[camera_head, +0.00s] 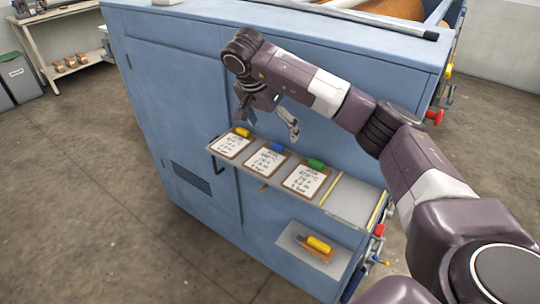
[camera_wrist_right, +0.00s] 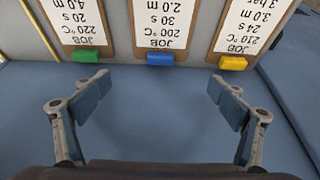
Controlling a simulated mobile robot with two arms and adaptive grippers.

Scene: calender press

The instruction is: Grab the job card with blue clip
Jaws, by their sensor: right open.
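The job card with the blue clip (camera_head: 264,163) lies on a narrow shelf between two other cards. In the right wrist view this card (camera_wrist_right: 163,22) is at top centre, its blue clip (camera_wrist_right: 160,58) facing my fingers. My right gripper (camera_head: 268,122) is open and empty, above the back of the shelf by the blue cabinet panel. In the right wrist view its two fingers (camera_wrist_right: 159,95) are spread wide, with the blue clip beyond them, roughly midway between, and not touched. My left gripper is in neither view.
A yellow-clip card (camera_head: 232,146) and a green-clip card (camera_head: 304,181) flank it closely on the shelf (camera_head: 350,200). The blue machine cabinet (camera_head: 170,90) rises right behind. A yellow-handled tool (camera_head: 318,244) lies on a lower plate. The floor at left is clear.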

